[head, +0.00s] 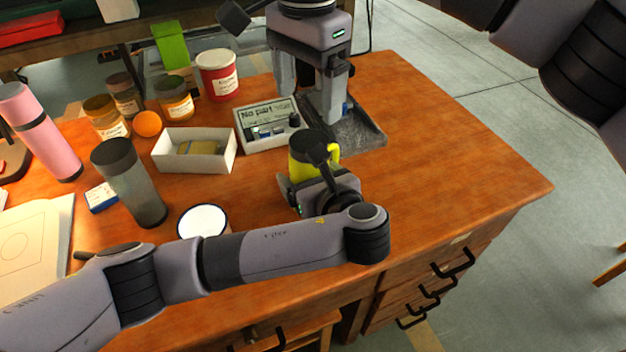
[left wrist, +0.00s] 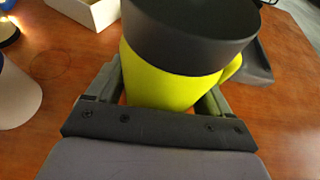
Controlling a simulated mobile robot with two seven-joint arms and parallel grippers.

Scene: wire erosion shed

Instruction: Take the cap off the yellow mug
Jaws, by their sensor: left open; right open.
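The yellow mug (head: 297,170) stands on the wooden bench with its handle to the right. A dark grey cap (left wrist: 190,35) sits on its top; it fills the upper part of the left wrist view. My left gripper (head: 308,182) is open at the mug, with one finger on each side of the yellow body (left wrist: 165,85) below the cap. I cannot tell whether the fingers touch it. My right gripper (head: 308,88) is open and points down behind the mug, by a grey stand; its fingers are partly hard to separate from the stand.
A grey stand base (head: 362,137), a parts tray (head: 283,145) and a white box (head: 164,160) stand behind the mug. A grey bottle (head: 135,190), white-topped cup (head: 203,221) and several jars stand left. The bench's right side (head: 450,160) is clear.

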